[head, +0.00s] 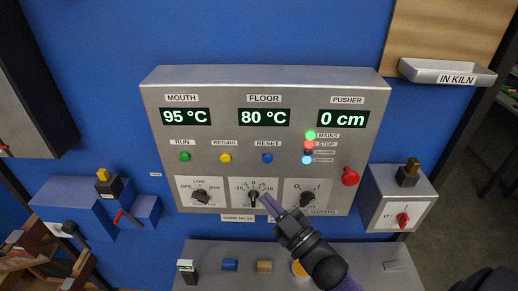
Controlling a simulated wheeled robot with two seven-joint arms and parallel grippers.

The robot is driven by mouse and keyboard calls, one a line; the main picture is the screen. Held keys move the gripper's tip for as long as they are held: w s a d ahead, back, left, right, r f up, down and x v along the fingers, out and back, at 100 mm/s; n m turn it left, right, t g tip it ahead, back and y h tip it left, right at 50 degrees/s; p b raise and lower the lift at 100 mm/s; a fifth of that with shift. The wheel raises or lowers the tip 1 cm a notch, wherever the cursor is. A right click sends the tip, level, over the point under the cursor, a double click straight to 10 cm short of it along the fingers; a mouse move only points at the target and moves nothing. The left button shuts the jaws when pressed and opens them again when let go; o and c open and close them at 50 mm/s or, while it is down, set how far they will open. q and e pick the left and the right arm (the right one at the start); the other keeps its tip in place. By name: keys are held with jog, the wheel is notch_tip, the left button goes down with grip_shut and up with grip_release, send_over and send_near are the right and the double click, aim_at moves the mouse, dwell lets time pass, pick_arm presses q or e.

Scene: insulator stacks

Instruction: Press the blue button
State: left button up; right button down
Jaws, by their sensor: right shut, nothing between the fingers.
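The blue button (267,157) sits on the grey control panel (225,90), under the RESET label and right of the yellow button (225,157) and the green button (185,157). My right gripper (268,203) comes in from the lower right. Its fingers are shut and empty, and in the picture they lie below the blue button, over the edge of the middle dial (253,198). I cannot tell whether they touch the panel. The blue button is unobstructed. My left gripper is not in view.
A red knob (350,176) sticks out at the panel's lower right. Two more dials (200,196) (307,198) flank the middle one. A box with a red switch (402,218) stands right of the panel. A grey ledge (340,262) lies below, with small blocks on it.

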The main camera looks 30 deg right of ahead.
aim_at(267, 159)
dwell(0.3)
jog(key=shift+w+d+b, duration=0.75)
jog(key=shift+w, duration=0.5)
jog(key=shift+w+d+b, duration=0.7)
jog(key=shift+w+d, duration=0.1)
jog(key=shift+w, duration=0.45)
jog(key=shift+w+d+b, duration=0.75)
jog(key=shift+w, duration=0.5)
jog(key=shift+w+d, duration=0.25)
jog(key=shift+w, duration=0.1)
